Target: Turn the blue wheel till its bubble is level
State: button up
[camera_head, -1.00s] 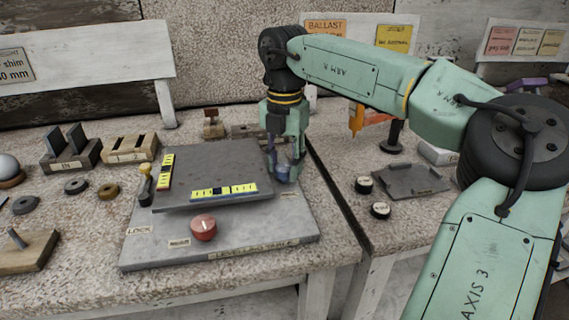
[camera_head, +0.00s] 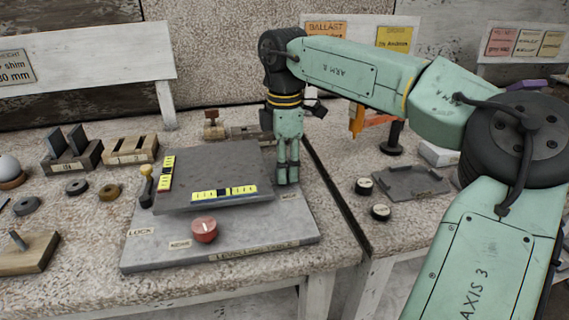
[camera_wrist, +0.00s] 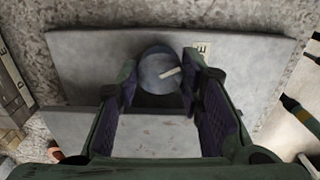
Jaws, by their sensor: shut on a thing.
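The blue wheel (camera_wrist: 155,80) is a round, grey-blue knob with a pale pointer mark, seen between my fingers in the wrist view. My gripper (camera_head: 287,178) points down at the right side of the levelling table and is shut on the wheel. In the head view my fingers hide the wheel. The levelling table's upper plate (camera_head: 215,160) sits over a grey base (camera_head: 150,255). A yellow vial (camera_head: 224,192) lies along its front edge and another yellow vial (camera_head: 165,173) along its left edge. The bubbles are too small to read surely.
Dark rings (camera_head: 77,187) and wooden holders lie left. Across a gap at right, a second table holds black knobs (camera_head: 364,186) and a dark tray (camera_head: 411,180).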

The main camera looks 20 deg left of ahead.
jog(key=shift+m, duration=0.6)
jog(key=o, duration=1.2)
jog(key=shift+c, duration=0.2)
notch_tip(320, 180, up, 12)
dwell(0.3)
